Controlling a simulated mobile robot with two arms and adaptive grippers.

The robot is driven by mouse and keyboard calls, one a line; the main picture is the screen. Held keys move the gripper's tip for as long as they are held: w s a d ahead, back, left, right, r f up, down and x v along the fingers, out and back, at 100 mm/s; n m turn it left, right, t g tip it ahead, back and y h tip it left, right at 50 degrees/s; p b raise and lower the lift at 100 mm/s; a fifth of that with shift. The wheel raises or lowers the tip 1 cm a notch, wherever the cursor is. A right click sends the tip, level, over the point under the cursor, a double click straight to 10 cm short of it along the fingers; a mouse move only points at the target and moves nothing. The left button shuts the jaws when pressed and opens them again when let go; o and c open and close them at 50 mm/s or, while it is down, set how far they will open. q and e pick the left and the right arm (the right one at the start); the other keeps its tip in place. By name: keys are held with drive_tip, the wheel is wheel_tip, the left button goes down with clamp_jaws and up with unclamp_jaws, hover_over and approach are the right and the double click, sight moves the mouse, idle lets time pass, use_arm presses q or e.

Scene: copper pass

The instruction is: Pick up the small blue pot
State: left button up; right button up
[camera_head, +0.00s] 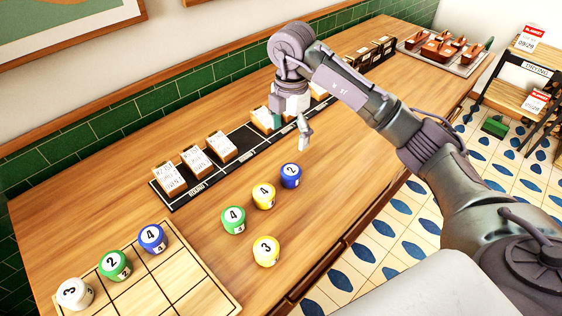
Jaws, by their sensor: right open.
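A blue pot (291,175) with a white top marked 2 stands on the wooden counter, at the far right end of a loose group of pots. Another blue pot (152,239), marked 4, stands on the gridded wooden board at the lower left. My right gripper (303,134) is open and empty, pointing down above the counter. In the picture it is just above and slightly right of the blue pot marked 2, apart from it. Part of the gripper is hidden behind its own wrist. My left gripper is out of view.
A green pot (233,220) and two yellow pots (263,196) stand close by the blue pot marked 2. The board (190,292) also holds a white pot (75,294) and a green pot (114,266). A black strip (187,197) with card holders (195,163) runs behind.

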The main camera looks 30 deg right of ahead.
drive_tip(key=p, duration=0.1)
hover_over(291, 170)
wheel_tip(291, 170, down, 5)
wheel_tip(291, 170, down, 2)
drive_tip(key=shift+w+f+p, duration=0.15)
drive_tip(key=shift+f+p, duration=0.1)
drive_tip(key=shift+p, duration=0.05)
drive_tip(key=shift+w+f, duration=0.1)
drive_tip(key=shift+f, duration=0.15)
drive_tip(key=shift+s+f+p, duration=0.2)
drive_tip(key=shift+f+p, duration=0.4)
drive_tip(key=shift+f, duration=0.1)
wheel_tip(291, 170, down, 3)
drive_tip(key=shift+s+f+p, duration=0.1)
drive_tip(key=shift+f+p, duration=0.1)
drive_tip(key=shift+p, duration=0.3)
drive_tip(key=shift+f, duration=0.2)
drive_tip(key=c, duration=1.2)
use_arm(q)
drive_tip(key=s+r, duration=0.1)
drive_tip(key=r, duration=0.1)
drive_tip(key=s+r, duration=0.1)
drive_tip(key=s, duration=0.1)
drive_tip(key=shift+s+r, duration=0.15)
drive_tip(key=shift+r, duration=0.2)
use_arm(e)
drive_tip(key=shift+c, duration=0.7)
drive_tip(key=shift+r, duration=0.1)
